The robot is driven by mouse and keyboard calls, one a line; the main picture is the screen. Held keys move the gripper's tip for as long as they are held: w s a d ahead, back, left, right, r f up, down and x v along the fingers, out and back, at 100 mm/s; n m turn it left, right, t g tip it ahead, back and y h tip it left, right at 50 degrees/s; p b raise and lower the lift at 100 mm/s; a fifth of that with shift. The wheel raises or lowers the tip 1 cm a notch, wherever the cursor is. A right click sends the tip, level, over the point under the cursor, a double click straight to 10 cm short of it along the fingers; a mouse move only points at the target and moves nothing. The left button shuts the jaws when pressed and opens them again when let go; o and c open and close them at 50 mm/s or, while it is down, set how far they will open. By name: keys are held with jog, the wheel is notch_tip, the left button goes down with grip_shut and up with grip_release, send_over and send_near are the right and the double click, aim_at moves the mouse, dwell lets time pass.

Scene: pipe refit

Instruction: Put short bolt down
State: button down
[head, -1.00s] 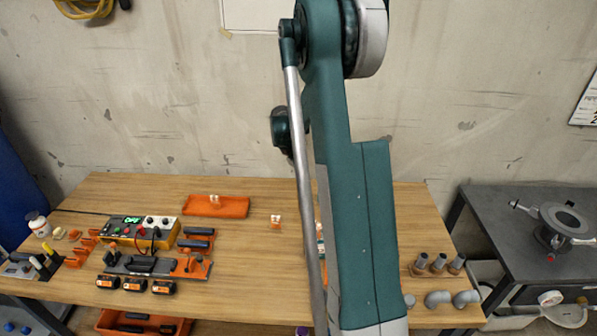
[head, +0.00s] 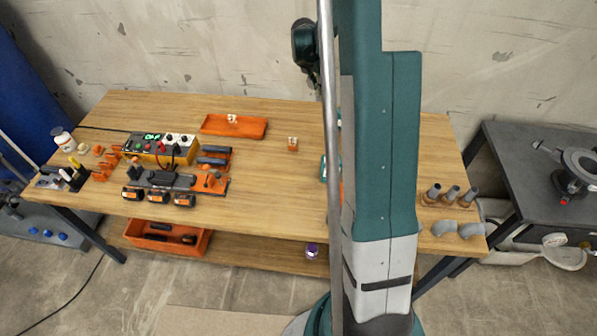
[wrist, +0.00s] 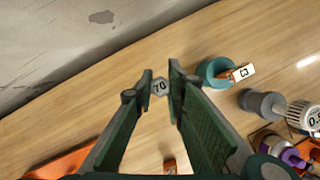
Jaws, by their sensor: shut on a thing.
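In the wrist view my gripper (wrist: 160,76) is shut on the short bolt (wrist: 160,87). The bolt's grey hexagonal head, marked "70", shows between the fingertips; its shank is hidden. The wooden tabletop (wrist: 100,115) lies beyond and below it; I cannot tell whether the bolt touches the wood. In the head view my arm hides the gripper and the bolt.
A teal round holder (wrist: 211,70) with an orange-and-white tagged piece and a grey cylinder (wrist: 262,103) stand right of the gripper. An orange tray (head: 234,127) and a small orange block (head: 293,148) lie on the table. Grey pipes (head: 452,193) stand at right.

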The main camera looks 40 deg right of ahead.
jog(key=s+a+r+m+b, duration=0.1)
jog(key=s+a, duration=0.6)
jog(key=a, duration=0.5)
jog(key=s+a+r+m+b, duration=0.1)
jog(key=s+a, duration=0.5)
jog(key=a, duration=0.7)
jog(key=s+a+f+m+g, duration=0.1)
jog(key=s+a, duration=0.6)
jog(key=s, duration=0.3)
jog(key=s+a+m, duration=0.2)
jog(key=s+a, duration=0.5)
jog(key=s, duration=0.4)
jog(key=shift+a+f+g+b, duration=0.25)
jog(key=shift+f+g+b, duration=0.1)
jog(key=shift+g+b, duration=0.1)
jog(key=shift+f, duration=0.15)
jog(key=shift+f+b, duration=0.85)
jog(key=shift+f, duration=1.95)
jog(key=shift+f+b, duration=0.65)
jog(key=shift+f, duration=1.4)
jog(key=shift+f, duration=0.15)
